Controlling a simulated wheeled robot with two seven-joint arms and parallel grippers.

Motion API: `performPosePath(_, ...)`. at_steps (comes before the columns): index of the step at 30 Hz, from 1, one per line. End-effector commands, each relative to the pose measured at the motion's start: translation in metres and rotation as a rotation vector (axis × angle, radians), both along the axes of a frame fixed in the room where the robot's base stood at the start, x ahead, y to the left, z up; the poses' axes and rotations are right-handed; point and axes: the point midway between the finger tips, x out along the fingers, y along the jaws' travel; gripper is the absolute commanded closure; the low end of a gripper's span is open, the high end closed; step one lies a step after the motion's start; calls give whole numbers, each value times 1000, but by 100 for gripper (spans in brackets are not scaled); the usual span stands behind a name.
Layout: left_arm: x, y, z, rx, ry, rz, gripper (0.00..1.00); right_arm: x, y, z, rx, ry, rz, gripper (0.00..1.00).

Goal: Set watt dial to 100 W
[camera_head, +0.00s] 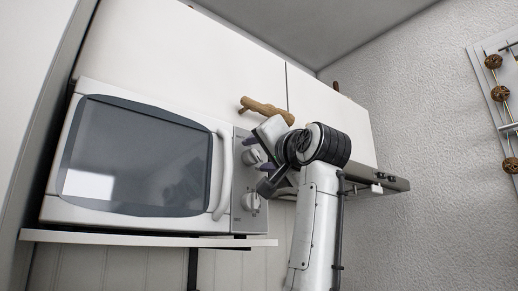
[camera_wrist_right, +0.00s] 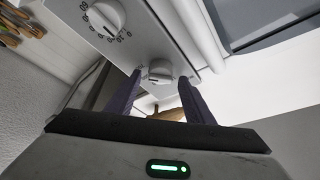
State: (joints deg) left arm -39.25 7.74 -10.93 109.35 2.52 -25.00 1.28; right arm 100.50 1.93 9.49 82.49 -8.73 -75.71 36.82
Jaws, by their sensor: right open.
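The white microwave (camera_head: 120,212) has a grey control panel with two round white dials. The upper dial (camera_head: 250,157) is partly hidden by my right gripper (camera_head: 265,168) in the head view. In the right wrist view the upper dial (camera_wrist_right: 160,73) appears between the tips of the two purple fingers of my right gripper (camera_wrist_right: 160,78). The fingers are apart and I cannot tell whether they touch it. The lower dial (camera_head: 251,202) is clear of the gripper; it also shows in the wrist view (camera_wrist_right: 105,17), ringed by numbers. The dial settings are too small to read. My left gripper is out of view.
A driftwood handle (camera_head: 267,110) sticks out from the white cabinet (camera_head: 180,50) just above the gripper. The microwave's door handle (camera_head: 223,175) stands left of the dials. The microwave rests on a white shelf (camera_head: 150,238). A range hood (camera_head: 380,180) is at right.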

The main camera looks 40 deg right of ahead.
Motion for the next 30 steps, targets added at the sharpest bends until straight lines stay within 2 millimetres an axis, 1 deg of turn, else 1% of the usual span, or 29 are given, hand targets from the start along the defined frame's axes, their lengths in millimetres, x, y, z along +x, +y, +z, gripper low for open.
performPosePath(8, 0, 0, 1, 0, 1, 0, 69, 3, -1, 0, 1, -2, 0, 52)
performPosePath(9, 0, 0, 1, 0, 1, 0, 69, 3, -1, 0, 1, -2, 0, 54)
performPosePath(16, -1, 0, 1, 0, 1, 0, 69, 2, -1, 0, 0, -1, -1, 93)
performPosePath(23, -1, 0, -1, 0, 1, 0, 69, 2, -1, 0, -14, -2, 0, 93)
performPosePath(30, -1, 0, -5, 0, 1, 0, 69, 2, -2, -2, -111, -8, -2, 93)
